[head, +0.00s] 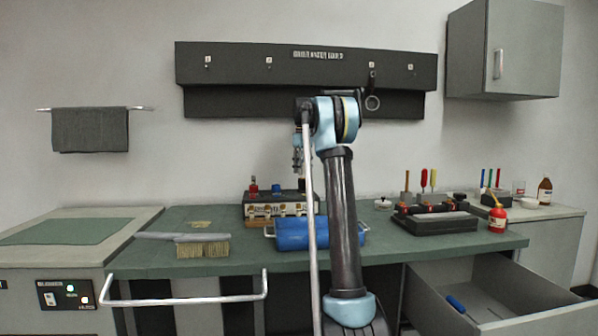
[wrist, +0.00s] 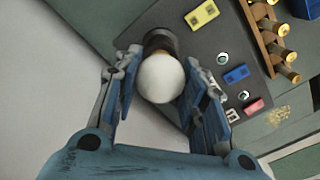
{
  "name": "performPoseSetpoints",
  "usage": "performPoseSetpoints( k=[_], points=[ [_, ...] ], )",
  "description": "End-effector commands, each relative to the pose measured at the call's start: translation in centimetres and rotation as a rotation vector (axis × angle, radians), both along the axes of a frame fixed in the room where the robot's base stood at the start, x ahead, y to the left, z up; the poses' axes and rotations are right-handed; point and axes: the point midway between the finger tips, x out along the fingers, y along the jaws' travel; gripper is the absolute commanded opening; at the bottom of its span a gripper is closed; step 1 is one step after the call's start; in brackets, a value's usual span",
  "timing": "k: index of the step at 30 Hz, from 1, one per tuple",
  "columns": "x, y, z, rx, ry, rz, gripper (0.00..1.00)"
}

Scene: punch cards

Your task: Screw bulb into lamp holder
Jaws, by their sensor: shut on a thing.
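The round white bulb (wrist: 162,82) is between the two blue-grey fingers of my gripper (wrist: 160,68) in the wrist view. My gripper is shut on it. The bulb's base end points at the dark cylindrical lamp holder (wrist: 159,40) on the dark panel (wrist: 225,60). The bulb hides part of the holder's mouth, so I cannot tell how deep the base sits. In the head view my gripper (head: 298,160) hangs above the panel box (head: 262,198) at the back of the green bench, partly hidden by my arm.
A black tray (head: 437,222) stands right. A drawer (head: 490,300) is open below.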

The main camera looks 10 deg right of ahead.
Motion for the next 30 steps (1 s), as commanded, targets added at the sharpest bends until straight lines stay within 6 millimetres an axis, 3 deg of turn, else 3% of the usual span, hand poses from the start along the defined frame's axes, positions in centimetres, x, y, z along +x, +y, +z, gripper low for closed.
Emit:
performPoseSetpoints(
  k=[11, 19, 30],
  points=[
    [0.05, -0.06, 0.02, -0.001, -0.001, -0.206, 0.21],
    [0.06, -0.12, 0.00, -0.001, -0.001, -0.450, 0.21],
    [0.07, -0.12, 0.00, -0.001, -0.001, -0.492, 0.21]
  ],
)
